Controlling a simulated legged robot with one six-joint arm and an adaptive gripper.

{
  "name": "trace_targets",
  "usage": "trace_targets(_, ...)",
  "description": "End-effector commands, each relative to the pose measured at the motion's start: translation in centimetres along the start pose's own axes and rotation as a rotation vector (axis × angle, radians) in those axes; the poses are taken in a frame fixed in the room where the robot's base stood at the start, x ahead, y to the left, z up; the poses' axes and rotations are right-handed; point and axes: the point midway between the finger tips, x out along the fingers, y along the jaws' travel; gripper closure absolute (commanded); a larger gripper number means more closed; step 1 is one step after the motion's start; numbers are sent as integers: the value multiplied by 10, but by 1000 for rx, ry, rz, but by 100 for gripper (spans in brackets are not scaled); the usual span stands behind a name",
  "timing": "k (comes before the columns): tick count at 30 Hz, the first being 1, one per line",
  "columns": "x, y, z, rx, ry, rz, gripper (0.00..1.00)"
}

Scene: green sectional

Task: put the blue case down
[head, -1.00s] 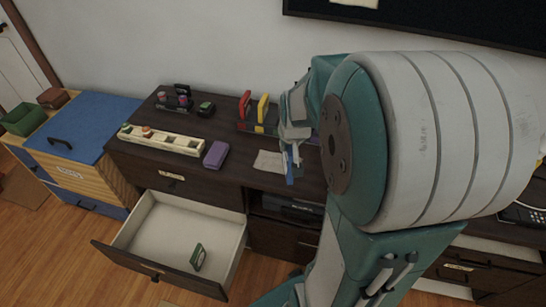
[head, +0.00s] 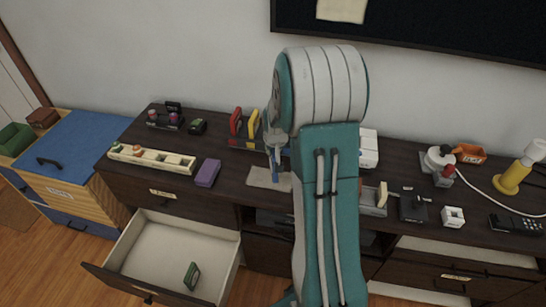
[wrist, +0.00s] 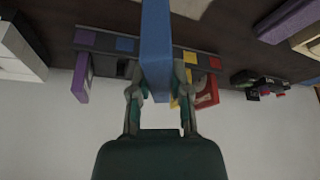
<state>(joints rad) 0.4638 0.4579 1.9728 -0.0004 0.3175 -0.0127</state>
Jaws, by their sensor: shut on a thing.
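My gripper (head: 276,158) is shut on the blue case (wrist: 156,45). In the wrist view the case stands between the two fingers (wrist: 160,88) and extends past them to the top edge. In the head view only a small blue part of the case (head: 285,152) shows, as my arm hides most of it. The gripper is over the dark cabinet top, near a flat beige sheet (head: 261,178). I cannot tell whether the case touches the surface.
A rack with coloured squares (wrist: 126,44) is close behind, with a red case (head: 236,122) and a yellow case (head: 253,125) upright. A purple block (head: 207,173) and a cream tray (head: 176,163) lie to the left. The drawer (head: 158,257) is open. Small devices crowd the right.

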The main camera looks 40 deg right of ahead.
Motion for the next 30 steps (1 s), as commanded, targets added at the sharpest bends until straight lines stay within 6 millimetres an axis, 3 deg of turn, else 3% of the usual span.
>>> trace_targets(5,12,0,-4,0,1,0,100)
trace_targets(11,38,0,7,0,-1,0,100)
trace_targets(21,42,0,9,1,0,0,100)
trace_targets(22,42,0,9,1,0,0,67)
trace_targets(24,42,0,9,1,0,0,41)
trace_targets(30,42,0,9,0,0,0,41)
